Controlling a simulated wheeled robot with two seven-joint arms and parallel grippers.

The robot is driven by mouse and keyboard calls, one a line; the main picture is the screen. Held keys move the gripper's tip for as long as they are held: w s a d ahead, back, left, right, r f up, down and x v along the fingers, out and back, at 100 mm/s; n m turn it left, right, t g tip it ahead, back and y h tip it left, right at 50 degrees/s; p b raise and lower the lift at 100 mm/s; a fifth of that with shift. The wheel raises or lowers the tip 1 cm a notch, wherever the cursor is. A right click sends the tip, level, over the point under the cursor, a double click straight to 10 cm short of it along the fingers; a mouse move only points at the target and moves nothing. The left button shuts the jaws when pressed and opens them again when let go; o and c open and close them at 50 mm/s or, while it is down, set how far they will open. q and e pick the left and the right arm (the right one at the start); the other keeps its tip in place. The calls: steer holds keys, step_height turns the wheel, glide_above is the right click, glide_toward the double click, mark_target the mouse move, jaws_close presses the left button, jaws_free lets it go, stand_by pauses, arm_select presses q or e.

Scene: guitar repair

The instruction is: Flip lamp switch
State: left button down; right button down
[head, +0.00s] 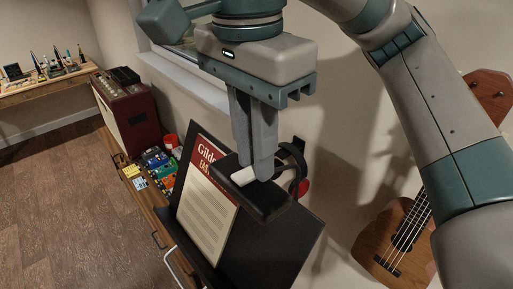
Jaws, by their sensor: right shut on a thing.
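A black clip-on lamp (268,207) sits at the top of a dark music stand (287,232), its flat head tilted over the stand. A small white cylinder (243,177), which looks like its switch, lies on the lamp's head. My right gripper (262,176) points down from above, its grey fingers close together at the lamp's head, right beside the white cylinder. It is shut on a part of the lamp; the fingers hide exactly which part. Whether the lamp is lit cannot be told. My left gripper is not in view.
A songbook (207,196) rests on the stand. Left of it, a wooden bench (152,203) holds several colored pedals (156,158), a red cup (170,141) and a dark red amplifier (125,112). A ukulele (399,242) hangs on the wall at right. A far table (45,86) carries tools.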

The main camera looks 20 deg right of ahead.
steer(key=shift+s+a+r+t+h, duration=0.1)
steer(key=shift+a+t+h, duration=0.15)
steer(key=shift+h, duration=0.4)
steer(key=shift+s+a+r+t+h, duration=0.15)
steer(key=shift+t+h, duration=0.1)
steer(key=shift+h, duration=0.4)
steer(key=shift+w+f, duration=0.1)
steer(key=shift+w, duration=0.05)
steer(key=c, duration=1.6)
jaws_free()
steer(key=shift+c, duration=0.2)
steer(key=shift+v, duration=0.75)
steer(key=b+v, duration=0.1)
steer(key=v, duration=1.5)
